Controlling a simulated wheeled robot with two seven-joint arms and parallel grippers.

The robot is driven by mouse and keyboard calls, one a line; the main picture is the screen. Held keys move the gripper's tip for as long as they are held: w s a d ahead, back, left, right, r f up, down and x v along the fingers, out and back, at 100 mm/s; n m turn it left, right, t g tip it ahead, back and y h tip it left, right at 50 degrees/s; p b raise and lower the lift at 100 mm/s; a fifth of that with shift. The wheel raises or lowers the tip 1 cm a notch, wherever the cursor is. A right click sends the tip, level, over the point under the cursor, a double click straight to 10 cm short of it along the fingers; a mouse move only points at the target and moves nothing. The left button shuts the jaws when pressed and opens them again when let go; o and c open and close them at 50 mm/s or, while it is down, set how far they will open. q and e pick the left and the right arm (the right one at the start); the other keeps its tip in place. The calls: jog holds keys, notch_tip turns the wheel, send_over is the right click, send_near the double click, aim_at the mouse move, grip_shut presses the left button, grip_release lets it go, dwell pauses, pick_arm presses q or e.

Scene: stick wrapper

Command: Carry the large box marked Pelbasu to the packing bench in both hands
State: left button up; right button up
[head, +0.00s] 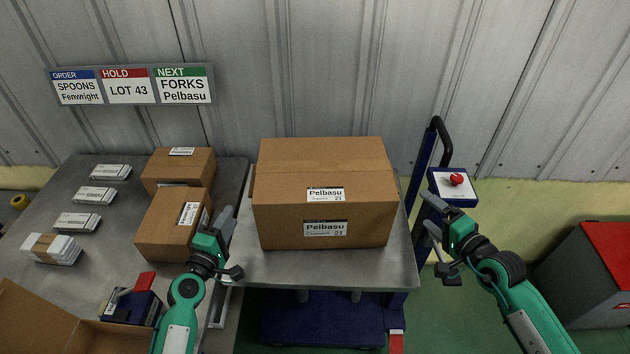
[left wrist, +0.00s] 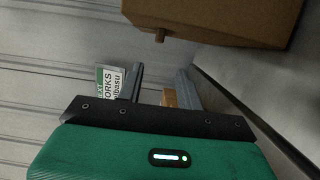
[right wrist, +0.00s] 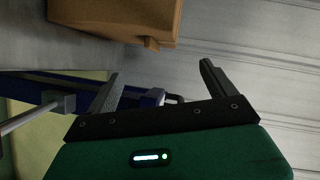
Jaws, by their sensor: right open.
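The large brown box marked Pelbasu (head: 355,185) stands closed on the steel top of a blue lift cart (head: 375,275). Two white Pelbasu labels show, on its top edge and front. My left gripper (head: 229,216) is open and empty, left of the box and apart from it. My right gripper (head: 427,208) is open and empty, right of the box and apart from it. The box also shows in the left wrist view (left wrist: 210,18) and the right wrist view (right wrist: 115,15), with a small tab on each side. A grey bench (head: 110,235) lies left of the cart.
Two smaller brown boxes (head: 170,225) and several white labelled packs (head: 75,222) sit on the bench. An open carton (head: 40,325) and a red-handled dispenser (head: 135,303) are at its front. A red button box (head: 455,183) is on the cart's handle. A wall sign (head: 132,86) hangs behind.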

aim_at(251, 182)
pick_arm(q)
jog(key=x, duration=1.3)
jog(key=shift+w+d+r, duration=0.1)
jog(key=shift+w+d, duration=0.05)
jog(key=shift+w, duration=0.15)
pick_arm(e)
jog(key=x, duration=1.3)
jog(key=shift+w+a, duration=0.2)
jog(key=shift+w, duration=0.1)
pick_arm(q)
jog(key=shift+c, duration=0.5)
pick_arm(e)
jog(key=shift+c, duration=0.5)
pick_arm(q)
jog(key=c, duration=0.7)
pick_arm(e)
jog(key=c, duration=0.7)
jog(key=shift+s+f, duration=0.1)
jog(key=shift+f, duration=0.05)
grip_shut()
pick_arm(q)
jog(key=shift+r, duration=0.4)
pick_arm(e)
jog(key=shift+r, duration=0.4)
pick_arm(q)
jog(key=shift+w, duration=0.15)
pick_arm(e)
jog(key=shift+a, duration=0.1)
